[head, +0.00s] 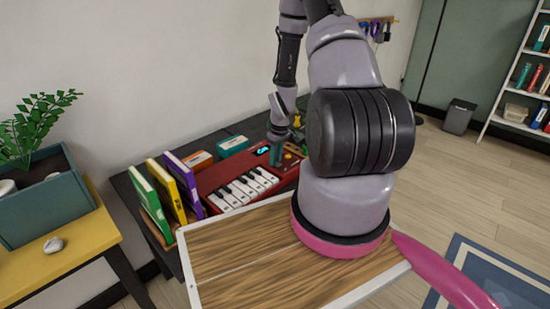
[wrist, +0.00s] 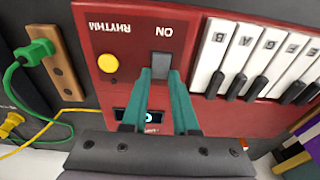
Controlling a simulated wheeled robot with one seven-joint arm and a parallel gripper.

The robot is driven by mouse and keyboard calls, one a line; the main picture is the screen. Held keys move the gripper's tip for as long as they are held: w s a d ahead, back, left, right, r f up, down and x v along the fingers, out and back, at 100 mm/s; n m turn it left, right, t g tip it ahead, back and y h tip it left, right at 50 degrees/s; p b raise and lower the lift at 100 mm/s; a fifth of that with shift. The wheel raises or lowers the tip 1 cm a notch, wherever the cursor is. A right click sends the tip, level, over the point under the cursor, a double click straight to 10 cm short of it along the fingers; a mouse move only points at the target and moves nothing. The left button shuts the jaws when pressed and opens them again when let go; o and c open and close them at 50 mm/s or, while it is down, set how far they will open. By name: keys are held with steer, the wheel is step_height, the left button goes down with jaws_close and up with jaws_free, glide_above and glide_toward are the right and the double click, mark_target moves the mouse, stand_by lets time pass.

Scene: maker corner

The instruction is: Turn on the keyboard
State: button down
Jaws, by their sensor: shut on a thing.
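The red keyboard (head: 240,187) lies on the dark bench with its white and black keys facing me. In the wrist view its red panel (wrist: 120,22) shows upside-down "RHYTHM" and "ON" labels. A grey switch (wrist: 161,62) sits by the "ON" label, and a yellow knob (wrist: 108,63) is beside it. My gripper (wrist: 160,76) has its teal fingertips closed on either side of the switch. The small display (wrist: 150,116), partly hidden behind the fingers, glows cyan; the glow also shows in the head view. My gripper (head: 276,156) is over the keyboard's right part.
A green plug (wrist: 38,50) sits in a wooden strip beside the keyboard, and a yellow plug (wrist: 10,125) is nearby. Green, yellow and purple books (head: 172,190) stand left of the keyboard. A yellow table (head: 75,245) with a planter (head: 50,205) is further left.

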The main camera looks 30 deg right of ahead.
steer(key=shift+s+d+t, duration=0.1)
steer(key=shift+s+t, duration=0.2)
steer(key=shift+t, duration=0.2)
steer(key=c, duration=0.7)
jaws_free()
steer(key=shift+w, duration=0.1)
steer(key=v, duration=1)
steer(key=shift+d+r, duration=0.2)
steer(key=shift+r, duration=0.2)
